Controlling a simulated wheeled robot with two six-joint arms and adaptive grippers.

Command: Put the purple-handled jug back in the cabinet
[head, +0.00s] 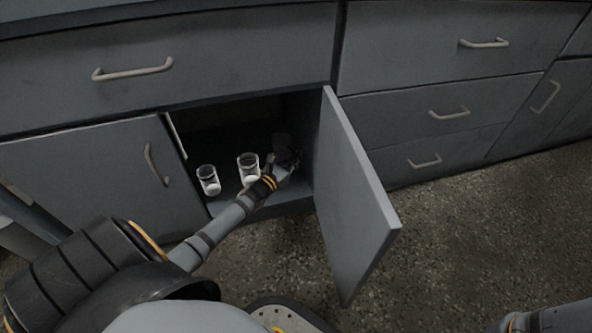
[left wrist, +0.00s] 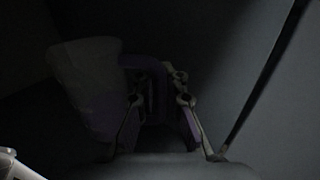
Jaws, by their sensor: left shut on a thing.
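The purple-handled jug (left wrist: 85,78) is dim in the left wrist view, a pale body with its purple handle (left wrist: 148,62) toward the fingers. My left gripper (left wrist: 160,90) is shut on that handle. In the head view my left gripper (head: 287,160) reaches inside the open lower cabinet (head: 296,196), at its right side. There the jug (head: 281,142) is only a dark shape in shadow beyond the gripper. I cannot tell whether its base touches the cabinet floor. My right gripper is not in view.
Two clear vessels with white contents, one at left (head: 208,180) and one nearer the gripper (head: 248,168), stand in the cabinet. The open door (head: 352,200) stands out to the right of my left arm. Closed drawers (head: 435,65) lie further right, above bare floor.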

